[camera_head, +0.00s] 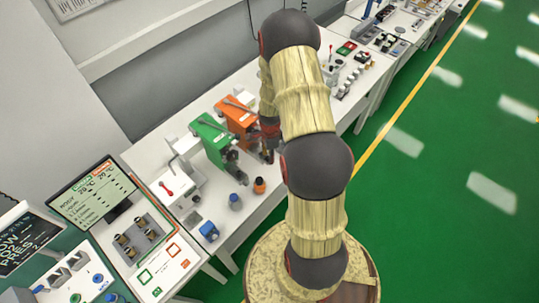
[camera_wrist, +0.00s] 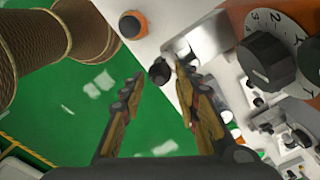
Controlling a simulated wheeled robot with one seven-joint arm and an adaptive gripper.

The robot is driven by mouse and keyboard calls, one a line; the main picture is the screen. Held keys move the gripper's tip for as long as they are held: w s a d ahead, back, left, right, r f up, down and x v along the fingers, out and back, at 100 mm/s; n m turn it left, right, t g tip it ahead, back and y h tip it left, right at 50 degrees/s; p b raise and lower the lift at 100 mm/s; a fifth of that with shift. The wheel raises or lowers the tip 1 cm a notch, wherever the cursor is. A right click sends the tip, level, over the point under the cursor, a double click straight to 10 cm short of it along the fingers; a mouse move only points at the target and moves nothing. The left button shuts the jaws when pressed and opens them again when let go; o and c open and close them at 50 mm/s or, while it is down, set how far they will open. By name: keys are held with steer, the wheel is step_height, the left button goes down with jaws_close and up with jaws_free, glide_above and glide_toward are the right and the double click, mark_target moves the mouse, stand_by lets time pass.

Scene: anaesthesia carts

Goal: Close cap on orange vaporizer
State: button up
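The orange vaporizer (camera_head: 233,114) stands on the white bench, partly hidden behind my arm. In the wrist view its numbered black dial (camera_wrist: 268,60) fills the upper right, with a bit of orange body beside it. A small black round cap-like part (camera_wrist: 159,71) shows between and beyond my fingertips, near the vaporizer's pale metal front. I cannot tell whether it is closed. My gripper (camera_wrist: 158,76) is open, with its fingers apart and nothing visibly held. In the head view my gripper (camera_head: 268,150) is at the vaporizer's front, and contact is unclear.
A green vaporizer (camera_head: 213,142) stands just left of the orange one. A monitor (camera_head: 92,192) is at the left. The green floor (camera_head: 430,210) to the right is clear.

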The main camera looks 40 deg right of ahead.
steer(key=shift+c, duration=1)
jaws_close()
steer(key=shift+w+d+n+b, duration=0.1)
steer(key=shift+n+b, duration=0.25)
steer(key=shift+n, duration=0.05)
steer(key=n+b, duration=0.2)
steer(key=shift+w+d+f+n, duration=0.1)
steer(key=shift+w+d+n, duration=0.1)
steer(key=shift+w+n, duration=0.2)
steer(key=n+b, duration=0.1)
steer(key=n, duration=0.1)
steer(key=w+n+b, duration=0.1)
steer(key=n+b, duration=0.1)
steer(key=shift+d, duration=0.15)
steer(key=n+b, duration=0.1)
steer(key=n, duration=0.1)
steer(key=w+n+b, duration=0.1)
steer(key=n, duration=0.1)
steer(key=n+b, duration=0.2)
steer(key=shift+w+a+n, duration=0.2)
steer(key=shift+w+n, duration=0.1)
steer(key=shift+n, duration=0.1)
steer(key=shift+w+a+r+n+b, duration=0.15)
steer(key=shift+n+b, duration=0.35)
steer(key=shift+n, duration=0.65)
steer(key=shift+w+a+r+n+b, duration=0.1)
steer(key=shift+w+a+n+b, duration=0.3)
steer(key=shift+n, duration=0.75)
steer(key=shift+s+d, duration=0.15)
